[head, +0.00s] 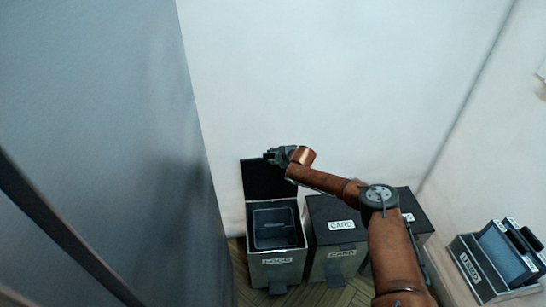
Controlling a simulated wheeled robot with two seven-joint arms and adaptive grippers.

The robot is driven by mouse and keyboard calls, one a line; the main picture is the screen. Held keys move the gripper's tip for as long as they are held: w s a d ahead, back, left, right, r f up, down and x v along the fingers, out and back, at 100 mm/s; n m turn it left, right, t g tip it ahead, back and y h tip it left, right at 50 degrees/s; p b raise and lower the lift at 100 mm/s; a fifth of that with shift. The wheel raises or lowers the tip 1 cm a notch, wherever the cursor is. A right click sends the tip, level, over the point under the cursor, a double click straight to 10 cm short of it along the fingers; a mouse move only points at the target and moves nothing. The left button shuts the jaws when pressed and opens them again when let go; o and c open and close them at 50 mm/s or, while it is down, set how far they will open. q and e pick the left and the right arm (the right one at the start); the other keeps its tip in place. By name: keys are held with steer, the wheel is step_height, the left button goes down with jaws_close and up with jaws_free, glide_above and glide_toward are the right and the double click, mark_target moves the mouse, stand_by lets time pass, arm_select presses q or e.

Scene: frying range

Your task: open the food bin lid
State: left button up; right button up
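The food bin (277,273) is a grey box labelled FOOD on its front, standing on the floor at lower middle in the head view. Its dark lid (262,180) is swung up and stands upright at the back, near the wall. The bin's mouth is uncovered and a dark inner container shows inside. My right gripper (271,155) is at the top right edge of the raised lid. It is too small to tell whether its fingers are open or whether it touches the lid. My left gripper is not in view.
A card bin (335,263) with its lid down stands just right of the food bin. Another dark bin (413,208) is partly hidden behind my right arm. A labelled container (470,270) is at lower right. A large grey panel (120,120) fills the left side.

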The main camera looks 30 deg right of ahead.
steer(key=shift+s+d+r, duration=0.15)
steer(key=shift+s+r, duration=0.05)
steer(key=shift+s, duration=0.2)
steer(key=v, duration=1.1)
steer(key=shift+r, duration=0.15)
